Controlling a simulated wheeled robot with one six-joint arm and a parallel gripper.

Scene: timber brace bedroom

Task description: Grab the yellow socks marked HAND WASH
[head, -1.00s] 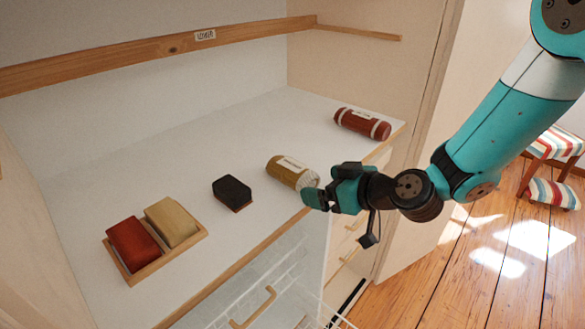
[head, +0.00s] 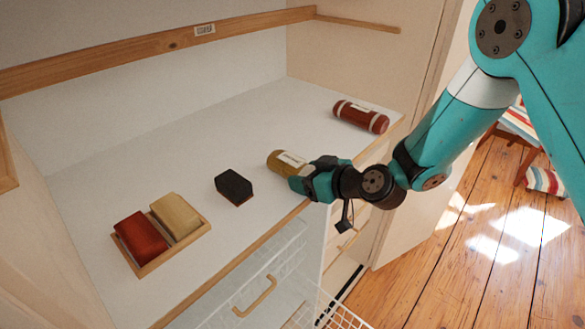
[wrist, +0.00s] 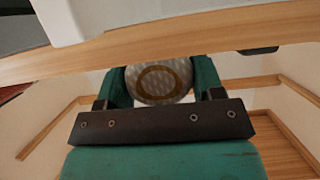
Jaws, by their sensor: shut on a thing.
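The yellow sock roll (head: 282,160) lies on the white shelf near its front edge, with a pale label on its side too small to read. My gripper (head: 300,180) reaches in from the right and is shut on the roll's near end, hiding that end in the head view. In the wrist view the roll's pale round end with a brown ring (wrist: 162,82) sits between my teal fingers (wrist: 160,84). The roll appears to rest on the shelf; I cannot tell whether it is lifted.
A dark block (head: 234,187) lies left of the roll. A wooden tray (head: 207,229) holds a red bundle (head: 140,235) and a beige bundle (head: 176,215). A red roll (head: 360,116) lies at the back right. A wire basket (head: 285,270) sits below the shelf edge.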

